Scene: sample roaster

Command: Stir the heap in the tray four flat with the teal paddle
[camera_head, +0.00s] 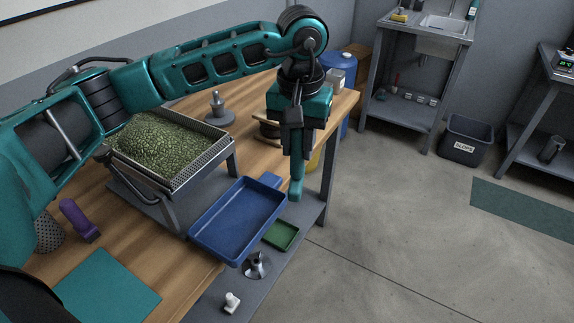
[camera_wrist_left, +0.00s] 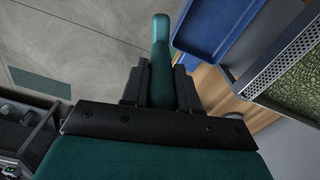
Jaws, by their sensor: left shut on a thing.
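A heap of green beans (camera_head: 158,143) lies mounded in a perforated metal tray (camera_head: 205,158) on a raised stand at the left of the bench. A corner of the heap (camera_wrist_left: 302,88) and the tray's perforated wall (camera_wrist_left: 285,58) show at the right of the left wrist view. My left gripper (camera_head: 296,150) is shut on the teal paddle (camera_head: 296,185), which points down. The paddle (camera_wrist_left: 161,45) also shows between the fingers in the left wrist view. Gripper and paddle are apart from the heap, to its right, near the bench's right edge. My right gripper is not in view.
An empty blue tray (camera_head: 238,220) lies between the stand and the paddle. A small green tray (camera_head: 282,235), a metal fitting (camera_head: 257,266) and a white piece (camera_head: 232,301) are in front. A purple-handled tool (camera_head: 78,219) and teal mat (camera_head: 108,287) lie at left.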

